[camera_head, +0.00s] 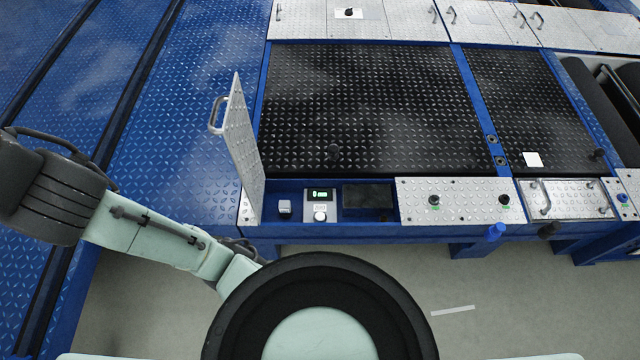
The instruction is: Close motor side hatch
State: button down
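The motor side hatch, a silver tread-plate cover (245,145), stands open, nearly upright, at the left end of an open compartment (265,190). Its metal handle (216,115) sticks out on the left face. In the compartment are a small display unit (320,204) with green digits, a small grey-white box (285,207) and a dark panel (367,197). My arm reaches from the bottom middle to the left edge, apart from the hatch in the picture. I cannot make out my gripper in this view.
A closed silver panel (450,201) with dark knobs lies right of the compartment. Another closed cover (565,199) with handles is farther right. Black tread plates (370,105) lie behind, and a blue tread-plate floor (180,130) extends left. The grey floor (500,300) in front is clear.

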aim_at(237, 130)
jog(key=i+j+z, duration=0.1)
jog(key=j+z, duration=0.15)
jog(key=j, duration=0.65)
jog(key=j+z, duration=0.25)
jog(key=j, duration=0.65)
jog(key=j+u, duration=0.3)
jog(key=u, duration=0.15)
jog(key=i+l, duration=0.05)
